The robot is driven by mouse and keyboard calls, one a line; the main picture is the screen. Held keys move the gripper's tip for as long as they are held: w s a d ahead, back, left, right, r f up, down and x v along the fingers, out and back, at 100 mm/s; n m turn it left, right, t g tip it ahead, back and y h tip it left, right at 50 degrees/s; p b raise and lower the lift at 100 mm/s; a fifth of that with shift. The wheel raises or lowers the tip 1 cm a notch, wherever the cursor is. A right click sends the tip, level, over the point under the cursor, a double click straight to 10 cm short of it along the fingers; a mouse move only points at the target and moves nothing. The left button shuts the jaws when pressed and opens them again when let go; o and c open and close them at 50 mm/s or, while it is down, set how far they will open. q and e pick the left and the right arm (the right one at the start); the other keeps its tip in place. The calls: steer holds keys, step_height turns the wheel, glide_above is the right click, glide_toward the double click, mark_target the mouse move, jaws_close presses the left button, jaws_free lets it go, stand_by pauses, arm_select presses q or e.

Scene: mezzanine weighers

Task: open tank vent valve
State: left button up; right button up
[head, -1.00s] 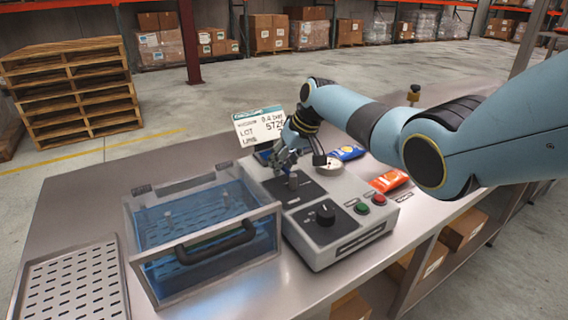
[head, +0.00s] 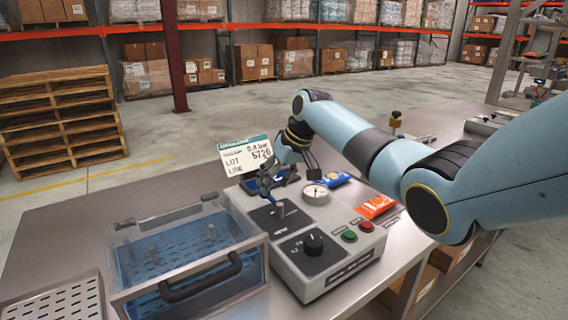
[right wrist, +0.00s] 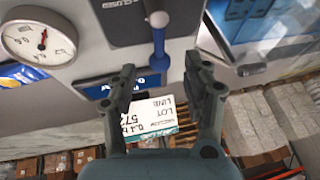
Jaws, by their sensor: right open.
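The vent valve shows in the right wrist view as a blue lever handle (right wrist: 159,50) on a dark plate with a partly cut-off "CLOSED" marking. In the head view the lever (head: 280,208) stands on the grey control box (head: 318,288). My right gripper (right wrist: 163,72) is open, its fingers either side of the rounded lever end, with nothing gripped. In the head view my right gripper (head: 277,178) is just behind and above the lever. The clear tank (head: 262,262) with blue contents and a black handle stands left of the box. My left gripper is out of view.
A pressure gauge (head: 316,193), black knob (head: 313,242), green button (head: 349,236) and red button (head: 366,226) share the box. A label card (head: 247,155) stands behind it. Blue (head: 334,180) and orange (head: 375,207) packets lie to the right. A perforated tray (head: 60,301) is front left.

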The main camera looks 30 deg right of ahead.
steer(key=v, duration=0.7)
steer(key=shift+r, duration=0.2)
steer(key=shift+s, duration=0.15)
